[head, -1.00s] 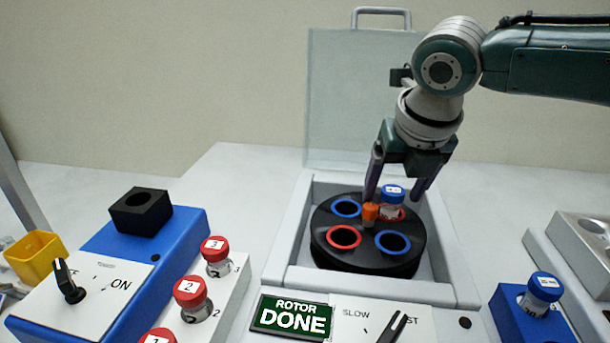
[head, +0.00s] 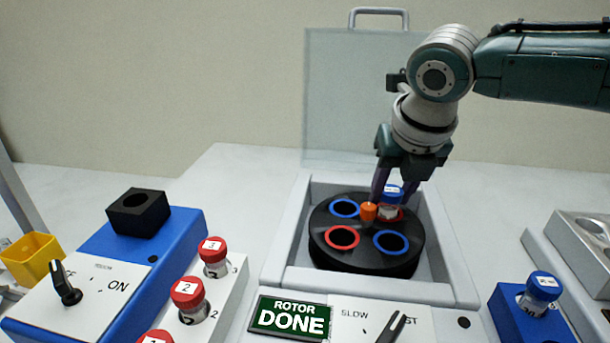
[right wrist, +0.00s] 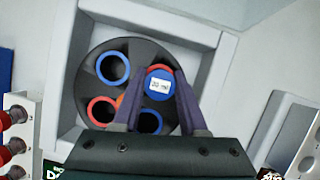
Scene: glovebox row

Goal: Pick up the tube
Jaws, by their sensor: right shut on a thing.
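A blue-capped tube (head: 390,196) with a white label stands in a red-ringed hole at the far right of the black rotor (head: 365,260). My right gripper (head: 398,190) comes down from above and is shut on this tube, one finger on each side of its cap. In the right wrist view the labelled blue cap (right wrist: 159,86) sits between the two purple fingers (right wrist: 158,95). The tube's lower part is hidden in the rotor. My left gripper is not in view.
The centrifuge's clear lid (head: 345,100) stands open behind. An orange knob (head: 368,211) is at the rotor's centre, close to the tube. Red-capped tubes (head: 188,292) stand in a rack at left. Another blue-capped tube (head: 540,290) stands in a blue block at right. A sign (head: 290,316) reads "ROTOR DONE".

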